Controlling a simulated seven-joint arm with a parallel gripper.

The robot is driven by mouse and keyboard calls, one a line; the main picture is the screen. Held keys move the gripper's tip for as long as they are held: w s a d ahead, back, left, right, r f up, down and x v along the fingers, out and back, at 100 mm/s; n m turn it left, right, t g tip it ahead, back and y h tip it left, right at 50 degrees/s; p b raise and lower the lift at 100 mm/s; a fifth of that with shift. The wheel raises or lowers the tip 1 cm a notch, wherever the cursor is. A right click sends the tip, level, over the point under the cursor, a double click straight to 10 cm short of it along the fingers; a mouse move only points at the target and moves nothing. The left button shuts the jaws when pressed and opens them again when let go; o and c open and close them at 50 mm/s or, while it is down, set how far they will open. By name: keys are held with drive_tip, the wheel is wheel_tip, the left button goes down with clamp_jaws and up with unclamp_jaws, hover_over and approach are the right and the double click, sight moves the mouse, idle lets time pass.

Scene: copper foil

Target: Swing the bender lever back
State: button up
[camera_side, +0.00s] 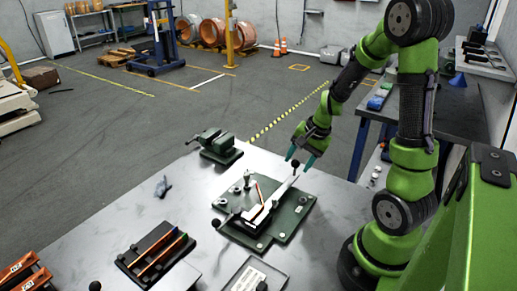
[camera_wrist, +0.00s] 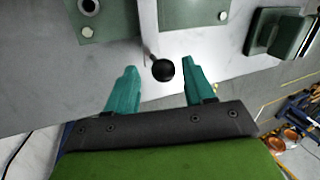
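The bender (camera_side: 284,222) is a green plate on the metal table, with pale metal parts and posts on top. Its lever (camera_side: 284,188) slants up to the right and ends in a black ball knob (camera_side: 297,164). A thin copper-coloured strip (camera_side: 260,193) stands out from the bender's middle. My gripper (camera_side: 300,161) is open, with teal fingers pointing down at the knob. In the wrist view the knob (camera_wrist: 163,70) lies between the two fingertips (camera_wrist: 160,69), with gaps on both sides. I cannot tell how deep it sits between them.
A green vise (camera_side: 216,146) stands behind the bender. A black tray (camera_side: 128,262) with copper-coloured strips lies at the front left, and a clear-walled tray (camera_side: 238,281) at the front. A small grey object (camera_side: 162,187) lies left. Bare table (camera_side: 185,205) separates them.

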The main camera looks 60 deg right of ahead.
drive_tip(key=a+v, duration=0.1)
drive_tip(key=v, duration=1.6)
drive_tip(key=shift+d, duration=0.5)
drive_tip(key=shift+w, duration=0.1)
drive_tip(key=a+r+n+t+y, duration=0.1)
drive_tip(key=a+n+t, duration=0.2)
drive_tip(key=a+n, duration=0.9)
drive_tip(key=a, duration=0.9)
drive_tip(key=shift+w+r, duration=0.15)
drive_tip(key=shift+r, duration=0.1)
